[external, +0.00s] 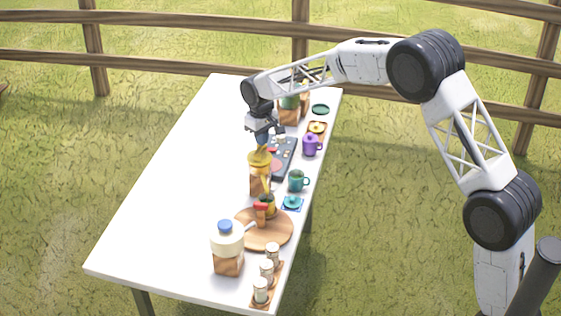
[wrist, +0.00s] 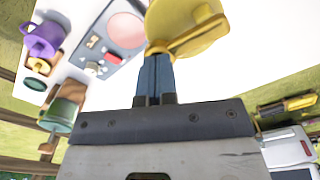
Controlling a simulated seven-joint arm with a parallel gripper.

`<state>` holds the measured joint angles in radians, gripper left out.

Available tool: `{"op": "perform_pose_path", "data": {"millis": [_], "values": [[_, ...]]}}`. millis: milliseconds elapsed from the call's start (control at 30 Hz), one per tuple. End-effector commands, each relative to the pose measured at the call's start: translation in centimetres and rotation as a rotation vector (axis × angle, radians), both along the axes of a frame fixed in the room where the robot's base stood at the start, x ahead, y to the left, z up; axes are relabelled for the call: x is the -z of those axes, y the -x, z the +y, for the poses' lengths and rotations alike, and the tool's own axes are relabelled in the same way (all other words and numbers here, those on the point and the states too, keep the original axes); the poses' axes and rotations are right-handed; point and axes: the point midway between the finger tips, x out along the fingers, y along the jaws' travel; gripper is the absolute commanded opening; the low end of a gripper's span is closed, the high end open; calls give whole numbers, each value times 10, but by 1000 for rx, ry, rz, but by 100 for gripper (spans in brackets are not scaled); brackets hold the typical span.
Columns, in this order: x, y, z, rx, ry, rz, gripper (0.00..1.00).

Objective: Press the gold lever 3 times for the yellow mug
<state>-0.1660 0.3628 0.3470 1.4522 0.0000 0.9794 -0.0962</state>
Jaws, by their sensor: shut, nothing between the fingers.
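The yellow-topped dispenser (external: 260,162) with a wooden base stands near the middle of the table. Its gold lever (wrist: 197,38) shows across the yellow top in the wrist view. My gripper (external: 262,145) is directly above the dispenser, pointing down. In the wrist view my gripper (wrist: 157,54) is shut and empty, with blue fingertips at the edge of the yellow top near the lever. I cannot tell whether they touch.
A purple mug (external: 310,146) and a teal mug (external: 296,181) stand along the right edge. A grey tray (wrist: 92,50) lies beside the dispenser. A blue-capped jar (external: 227,242) and several small jars (external: 267,268) are at the front. The table's left side is clear.

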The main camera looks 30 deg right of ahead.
Motion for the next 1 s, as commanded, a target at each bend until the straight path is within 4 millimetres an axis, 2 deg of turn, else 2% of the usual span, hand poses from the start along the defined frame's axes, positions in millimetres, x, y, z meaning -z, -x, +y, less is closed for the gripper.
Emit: {"op": "perform_pose_path", "data": {"millis": [700,1000], "values": [[-28,0,0,0,0,1,0],[-31,0,0,0,0,1,0]]}}
